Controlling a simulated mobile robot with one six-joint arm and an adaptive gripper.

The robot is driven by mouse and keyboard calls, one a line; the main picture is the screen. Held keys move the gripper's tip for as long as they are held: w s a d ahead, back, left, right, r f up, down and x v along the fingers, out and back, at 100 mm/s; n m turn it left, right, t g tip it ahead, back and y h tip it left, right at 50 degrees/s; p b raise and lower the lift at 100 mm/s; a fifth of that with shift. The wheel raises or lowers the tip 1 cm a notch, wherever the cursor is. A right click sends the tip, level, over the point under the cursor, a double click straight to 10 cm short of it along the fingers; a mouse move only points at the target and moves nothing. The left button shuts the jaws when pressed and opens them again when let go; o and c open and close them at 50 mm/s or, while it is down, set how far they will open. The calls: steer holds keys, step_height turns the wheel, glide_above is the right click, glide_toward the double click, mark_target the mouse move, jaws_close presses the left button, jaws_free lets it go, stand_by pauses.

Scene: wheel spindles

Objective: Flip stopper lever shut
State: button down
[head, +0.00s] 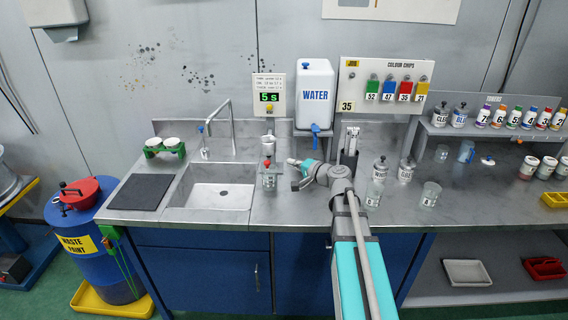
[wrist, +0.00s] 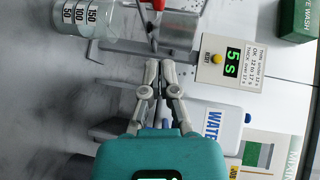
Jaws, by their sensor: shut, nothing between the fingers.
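A metal cup on a small stand (wrist: 182,30) is at the top of the wrist view, with a graduated clear beaker (wrist: 85,16) beside it. A red knob (wrist: 158,4) shows at the top edge, with a thin dark rod running from it toward my fingertips; this looks like the stopper lever. In the head view the red knob (head: 267,160) stands above the beaker (head: 270,183), left of my gripper (head: 293,164). My gripper (wrist: 159,64) is shut and empty, its tips close to the rod's near end. I cannot tell whether they touch it.
A timer box (head: 269,96) behind reads 5 S. A white water tank (head: 315,94) with a blue tap stands behind my arm. The sink (head: 212,187) lies left of the stand. Lidded jars (head: 380,168) and a loose beaker (head: 431,193) are on the right.

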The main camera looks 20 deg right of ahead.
steer(key=s+a+p+v, duration=0.1)
steer(key=a+v, duration=0.1)
steer(key=v, duration=0.7)
steer(key=shift+s, duration=0.2)
steer(key=s+a+f+n+g, duration=0.4)
steer(key=a+f+n+g, duration=0.3)
steer(key=a, duration=0.3)
steer(key=s+a+f+n+g+h, duration=0.2)
steer(key=s+f+n+g+h, duration=0.1)
steer(key=s+f+g+h, duration=0.4)
steer(key=s+f+h, duration=0.1)
steer(key=s, duration=0.1)
steer(key=shift+s+a+f, duration=0.2)
steer(key=shift+s+f, duration=0.15)
steer(key=shift+f, duration=0.05)
stand_by(0.8)
